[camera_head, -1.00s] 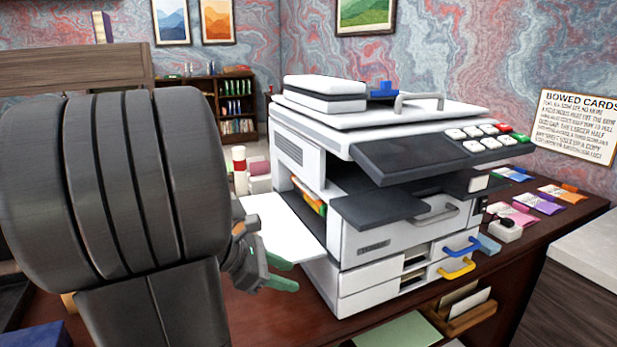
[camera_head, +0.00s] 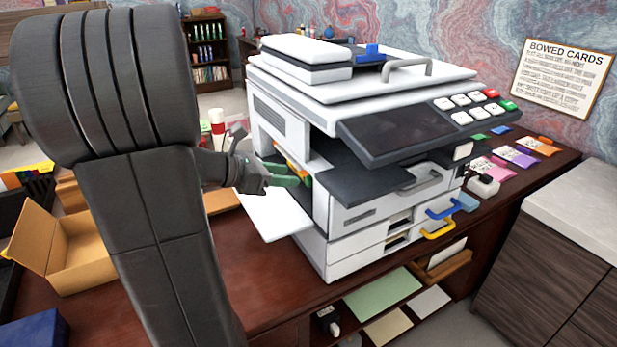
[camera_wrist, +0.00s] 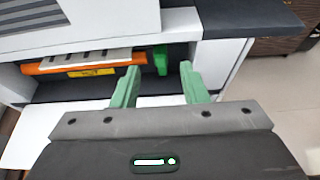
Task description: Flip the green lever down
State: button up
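The green lever (camera_wrist: 160,62) shows in the wrist view inside the printer's side opening, at the right end of an orange bar (camera_wrist: 85,64). My gripper (camera_wrist: 158,84) has two green fingers spread apart with nothing between them. The lever appears beyond the fingertips, between them in the picture; I cannot tell whether they touch it. In the head view my gripper (camera_head: 290,176) is at the left side opening of the white printer (camera_head: 340,225), above the white side tray (camera_head: 270,215). There the fingers and printer wall largely hide the lever.
An open cardboard box (camera_head: 85,255) stands at left on the desk (camera_head: 265,290). A red and white bottle (camera_head: 217,125) stands behind my gripper. Card packs (camera_head: 515,155) lie to the right.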

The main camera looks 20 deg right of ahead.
aim_at(307, 177)
jog(key=x, duration=0.7)
jog(key=shift+d+f, duration=0.1)
grip_shut()
